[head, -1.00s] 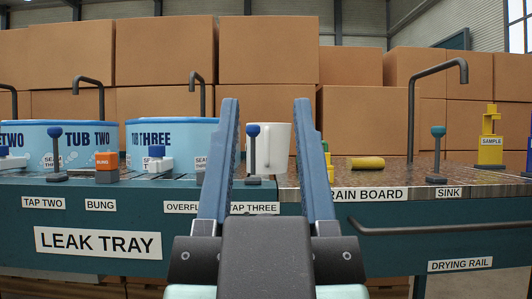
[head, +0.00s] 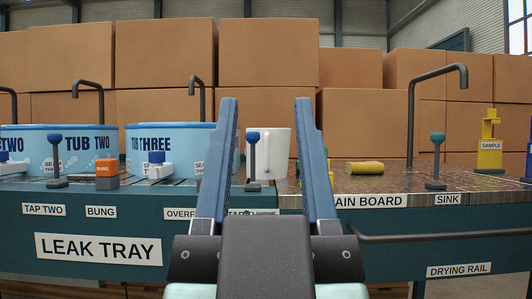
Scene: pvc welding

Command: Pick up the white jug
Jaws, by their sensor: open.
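The white jug (head: 275,156) stands upright on the bench, seen between the two blue fingers of my gripper (head: 267,100). A dark tap post with a blue knob (head: 253,150) stands in front of the jug's left part and hides some of it. My gripper is open and empty, its fingers pointing forward, one to each side of the jug in the picture. The jug appears beyond the fingers and nothing touches it that I can see.
Blue tubs (head: 167,143) stand left of the jug. A yellow cylinder (head: 365,168) lies on the drain board to the right. A tall bent spout (head: 411,120) and yellow sample stand (head: 490,146) are farther right. A drying rail (head: 440,234) runs along the bench front. Boxes fill the back.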

